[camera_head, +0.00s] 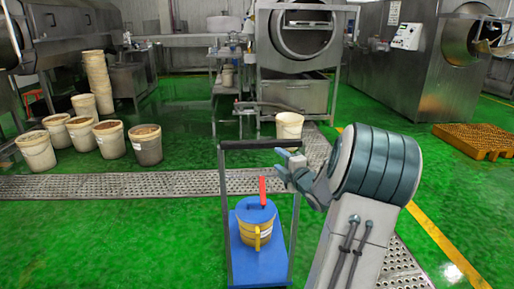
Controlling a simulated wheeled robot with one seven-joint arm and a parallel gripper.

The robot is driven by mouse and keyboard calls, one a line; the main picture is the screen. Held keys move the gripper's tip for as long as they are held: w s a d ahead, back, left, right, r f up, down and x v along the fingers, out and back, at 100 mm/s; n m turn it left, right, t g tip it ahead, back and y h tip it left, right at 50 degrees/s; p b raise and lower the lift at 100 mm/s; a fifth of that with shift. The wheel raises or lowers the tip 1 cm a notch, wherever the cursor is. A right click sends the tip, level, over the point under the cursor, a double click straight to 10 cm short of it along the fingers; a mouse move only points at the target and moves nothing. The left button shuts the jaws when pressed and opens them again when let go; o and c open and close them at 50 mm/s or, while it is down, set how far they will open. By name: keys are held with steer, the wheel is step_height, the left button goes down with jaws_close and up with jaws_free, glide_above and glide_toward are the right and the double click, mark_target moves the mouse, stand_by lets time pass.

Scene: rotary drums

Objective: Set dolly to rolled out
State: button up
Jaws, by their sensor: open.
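The dolly (245,268) stands on the green floor at lower centre, with a flat blue deck and a dark upright frame at its back. A yellow pot with a blue lid and a red handle (256,225) sits on its deck. My gripper (284,161) is by the right upright of the frame, near its upper part, with its fingers pointing left. The gripper is open and holds nothing that I can see. Whether its fingers touch the frame, I cannot tell. My arm covers the floor to the right of the dolly.
Several filled buckets (108,140) stand at the left, with a stack of buckets (97,82) behind. A cream bucket (289,125) stands behind the dolly. A metal drain grate (110,186) crosses the floor. An orange pallet (477,139) lies at the right. Green floor left of the dolly is clear.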

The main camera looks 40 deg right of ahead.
mark_target(264, 146)
steer(key=w, duration=0.4)
steer(key=w+d, duration=0.1)
steer(key=w, duration=0.4)
steer(key=w+d, duration=0.1)
steer(key=w, duration=0.3)
steer(key=shift+w+d+p, duration=0.2)
steer(key=shift+p, duration=0.1)
jaws_close()
steer(key=shift+d, duration=0.15)
